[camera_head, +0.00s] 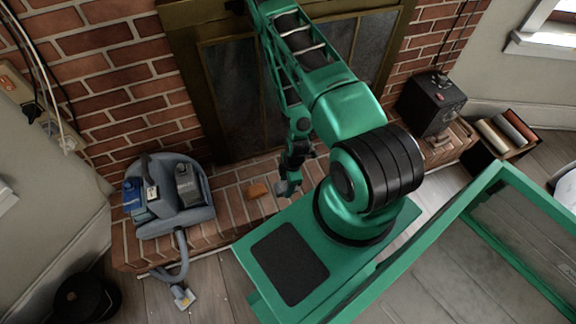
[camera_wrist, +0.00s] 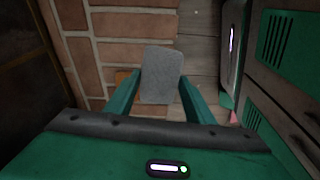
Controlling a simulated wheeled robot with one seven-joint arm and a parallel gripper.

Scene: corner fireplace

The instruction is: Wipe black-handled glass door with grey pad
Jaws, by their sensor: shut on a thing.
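The grey pad (camera_wrist: 162,72) is held between the two green fingers of my gripper (camera_wrist: 160,98) in the wrist view. In the head view my gripper (camera_head: 290,186) hangs low over the brick hearth, with the pad (camera_head: 282,188) at its tip. The fireplace has dark glass doors in a brass-coloured frame; a left pane (camera_head: 232,90) and a right pane (camera_head: 376,45) show behind my arm. My arm hides the middle of the doors, and I cannot make out a black handle. The pad appears apart from the glass.
An orange-brown block (camera_head: 258,189) lies on the hearth (camera_head: 228,205) left of my gripper. A grey-blue vacuum cleaner (camera_head: 190,212) stands at the hearth's left. A black box (camera_head: 428,105) and a crate with rolls (camera_head: 510,150) are at right. Brick wall (camera_head: 110,75) flanks the fireplace.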

